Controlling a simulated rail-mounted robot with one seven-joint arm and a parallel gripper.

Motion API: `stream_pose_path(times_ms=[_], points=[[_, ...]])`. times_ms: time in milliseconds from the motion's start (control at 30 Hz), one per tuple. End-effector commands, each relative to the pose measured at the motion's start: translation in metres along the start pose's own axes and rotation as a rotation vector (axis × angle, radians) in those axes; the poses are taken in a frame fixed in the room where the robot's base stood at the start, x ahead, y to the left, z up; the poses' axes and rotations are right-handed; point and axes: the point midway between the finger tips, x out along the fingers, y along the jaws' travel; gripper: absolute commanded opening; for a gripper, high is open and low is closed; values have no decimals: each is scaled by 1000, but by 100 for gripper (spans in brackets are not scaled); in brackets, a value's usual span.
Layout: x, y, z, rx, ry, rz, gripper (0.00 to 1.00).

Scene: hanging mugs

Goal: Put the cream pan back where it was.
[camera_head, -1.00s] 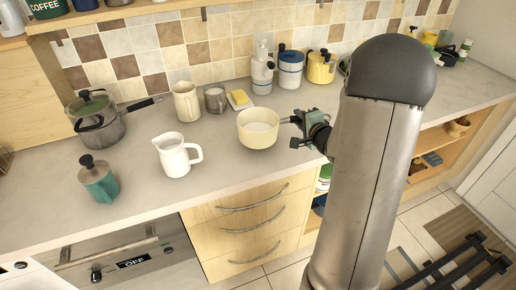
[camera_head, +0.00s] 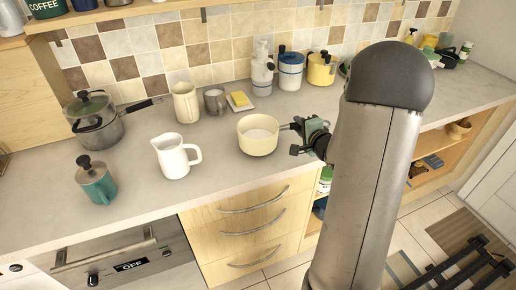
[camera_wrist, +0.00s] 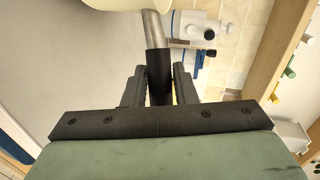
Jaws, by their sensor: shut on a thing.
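The cream pan (camera_head: 258,138) is at the front part of the counter, to the right of the white jug, and its open top faces up. My gripper (camera_head: 298,130) is to the right of the pan and shut on its handle. In the wrist view, the dark handle (camera_wrist: 158,72) sits between the two fingers (camera_wrist: 159,88), and a small part of the cream pan (camera_wrist: 100,4) shows at the top edge. I cannot tell whether the pan's base touches the counter or is slightly above it.
A white jug (camera_head: 175,156) stands left of the pan. A grey mug (camera_head: 215,101), a butter dish (camera_head: 240,102) and a white-and-blue canister (camera_head: 290,71) stand behind it. A lidded pot (camera_head: 95,122) and a teal moka pot (camera_head: 97,180) are farther left. The counter's front edge is close.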

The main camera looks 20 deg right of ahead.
Motion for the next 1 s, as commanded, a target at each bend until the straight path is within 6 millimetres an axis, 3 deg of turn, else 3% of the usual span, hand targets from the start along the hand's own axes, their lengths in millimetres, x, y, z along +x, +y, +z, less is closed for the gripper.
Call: stream_pose_path(times_ms=[1000], points=[[4,16,1,-4,0,-2,0]])
